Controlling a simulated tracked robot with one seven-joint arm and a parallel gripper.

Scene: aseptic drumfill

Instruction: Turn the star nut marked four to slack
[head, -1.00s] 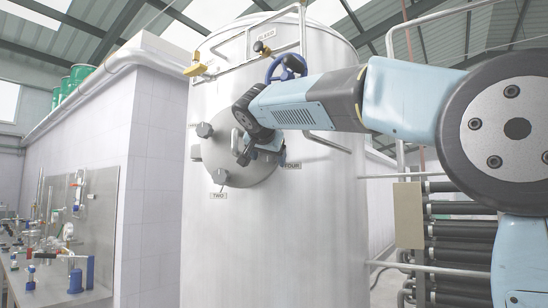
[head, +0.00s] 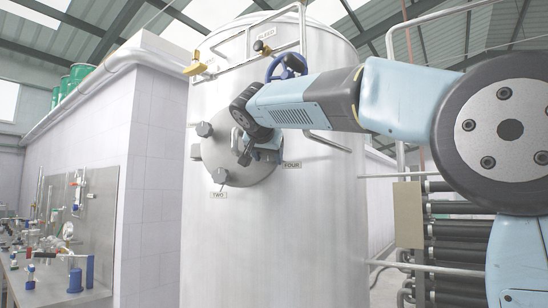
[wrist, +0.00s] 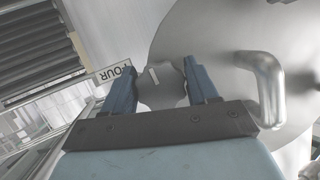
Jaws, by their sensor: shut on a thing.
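The star nut marked four (wrist: 161,84) is a grey lobed knob with a light index line on its face. In the wrist view it sits between the two blue fingers of my gripper (wrist: 162,88), which is shut on it. The FOUR label (wrist: 114,73) is just left of the nut. In the head view my gripper (head: 262,152) is at the right side of the round steel door (head: 225,165), beside the FOUR label (head: 292,165). My arm hides the nut there.
Another star nut (head: 220,175) is above the TWO label (head: 218,195), and one more (head: 204,130) is at the door's upper left. A bent metal handle (wrist: 265,85) is right of my gripper. The steel tank (head: 270,240) stands upright; pipes and yellow valves (head: 195,69) are above.

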